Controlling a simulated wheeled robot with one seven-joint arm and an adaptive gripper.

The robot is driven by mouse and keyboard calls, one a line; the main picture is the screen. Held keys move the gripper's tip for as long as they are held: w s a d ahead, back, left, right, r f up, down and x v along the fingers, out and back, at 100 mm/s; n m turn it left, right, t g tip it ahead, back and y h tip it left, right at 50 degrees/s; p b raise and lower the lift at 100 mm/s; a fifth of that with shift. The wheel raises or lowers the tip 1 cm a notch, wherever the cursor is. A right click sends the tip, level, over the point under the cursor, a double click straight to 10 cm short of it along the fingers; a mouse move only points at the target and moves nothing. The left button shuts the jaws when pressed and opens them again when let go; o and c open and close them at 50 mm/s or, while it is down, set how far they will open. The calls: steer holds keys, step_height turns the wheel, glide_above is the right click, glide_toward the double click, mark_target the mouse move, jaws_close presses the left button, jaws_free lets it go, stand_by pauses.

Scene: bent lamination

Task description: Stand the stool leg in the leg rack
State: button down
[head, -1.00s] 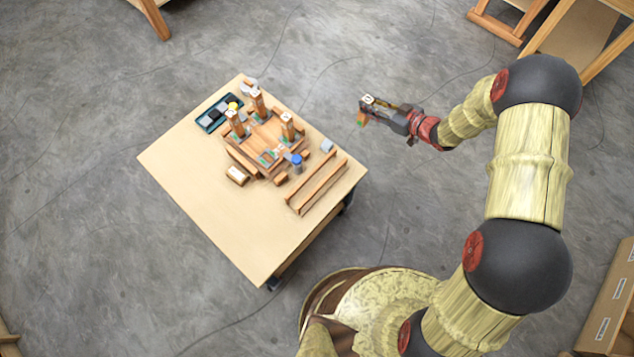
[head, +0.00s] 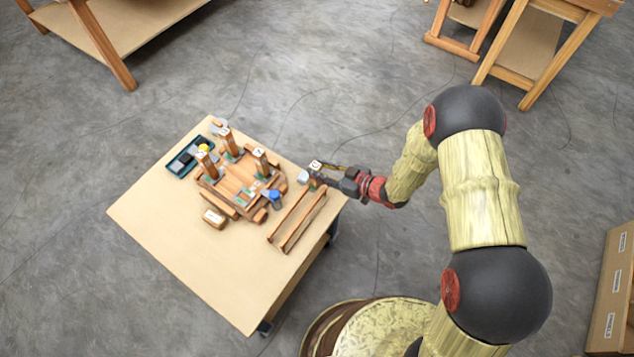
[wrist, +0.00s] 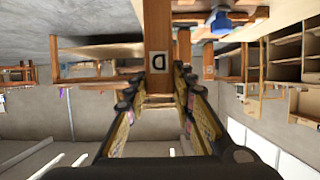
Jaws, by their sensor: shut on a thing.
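The stool leg (wrist: 158,30) is a wooden bar with a white label marked D at its end. My gripper (wrist: 158,85) is shut on it, with a finger on each side. In the head view my gripper (head: 325,177) is at the table's right corner, right of the rack; the leg there (head: 314,171) is small and partly hidden. The wooden leg rack (head: 237,186) sits on the table with three labelled legs standing upright in it, one of them nearest my gripper (head: 262,163). The rack's front corner is partly hidden by a blue-topped jar.
The blue-topped jar (head: 275,198) stands at the rack's front right. Two parallel wooden rails (head: 297,222) lie near the table's right edge. A small labelled box (head: 214,218) and a teal tray (head: 180,166) flank the rack. The table's front left (head: 190,260) is clear.

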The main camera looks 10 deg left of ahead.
steer(key=f+b, duration=0.1)
steer(key=f, duration=0.1)
steer(key=s+f+b, duration=0.2)
steer(key=f, duration=0.1)
steer(key=shift+s+a+f, duration=0.15)
steer(key=shift+f, duration=0.15)
steer(key=c, duration=1.9)
jaws_free()
steer(key=shift+o, duration=0.5)
steer(key=shift+a, duration=0.15)
steer(key=o, duration=0.3)
steer(key=shift+w+r, duration=0.25)
steer(key=shift+w, duration=0.05)
steer(key=shift+r, duration=0.1)
steer(key=p, duration=0.4)
glide_toward(317, 184)
step_height(317, 184, up, 3)
steer(key=d, duration=0.2)
steer(key=shift+s+r, duration=0.15)
steer(key=shift+s, duration=0.25)
steer(key=shift+a, duration=0.1)
